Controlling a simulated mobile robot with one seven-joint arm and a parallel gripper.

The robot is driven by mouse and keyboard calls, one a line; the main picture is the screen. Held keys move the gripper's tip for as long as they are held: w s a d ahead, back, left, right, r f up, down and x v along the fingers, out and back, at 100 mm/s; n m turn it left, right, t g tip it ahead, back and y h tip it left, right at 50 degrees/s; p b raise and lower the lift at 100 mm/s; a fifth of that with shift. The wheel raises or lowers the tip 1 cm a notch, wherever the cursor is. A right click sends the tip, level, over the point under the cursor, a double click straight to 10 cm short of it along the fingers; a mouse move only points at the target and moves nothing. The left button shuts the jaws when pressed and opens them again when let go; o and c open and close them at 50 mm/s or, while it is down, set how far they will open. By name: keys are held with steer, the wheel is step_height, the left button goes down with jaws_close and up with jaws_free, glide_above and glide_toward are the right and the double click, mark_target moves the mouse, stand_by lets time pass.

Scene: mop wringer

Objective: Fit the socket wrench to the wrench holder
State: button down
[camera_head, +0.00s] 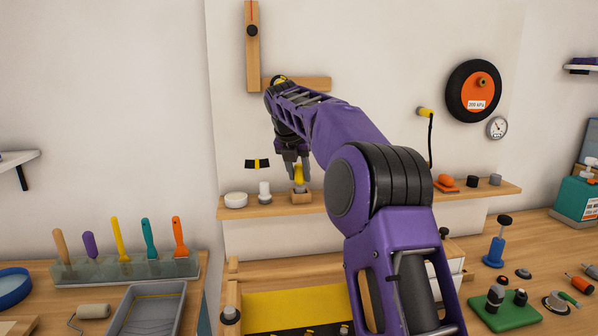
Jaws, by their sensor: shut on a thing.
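My gripper (298,166) points down over the wall shelf, its fingers shut on a yellow piece, which I take to be the handle of the socket wrench (299,176). The yellow piece is upright, right above a small wooden block (301,197) on the shelf. I cannot tell whether its lower end is in the block or just above it. A black plate with a yellow stripe (257,164) is on the wall to the left of my gripper. I cannot tell whether the block or this plate is the wrench holder.
A white round tub (236,200) and a white bottle (265,192) stand left of the block on the shelf (390,200). An orange item (446,182) and dark cups are farther right. A wooden L-shaped frame (254,60) hangs above. My arm hides part of the shelf.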

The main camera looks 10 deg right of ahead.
steer(key=shift+f, duration=0.8)
stand_by(0.8)
steer(key=shift+c, duration=2.2)
jaws_free()
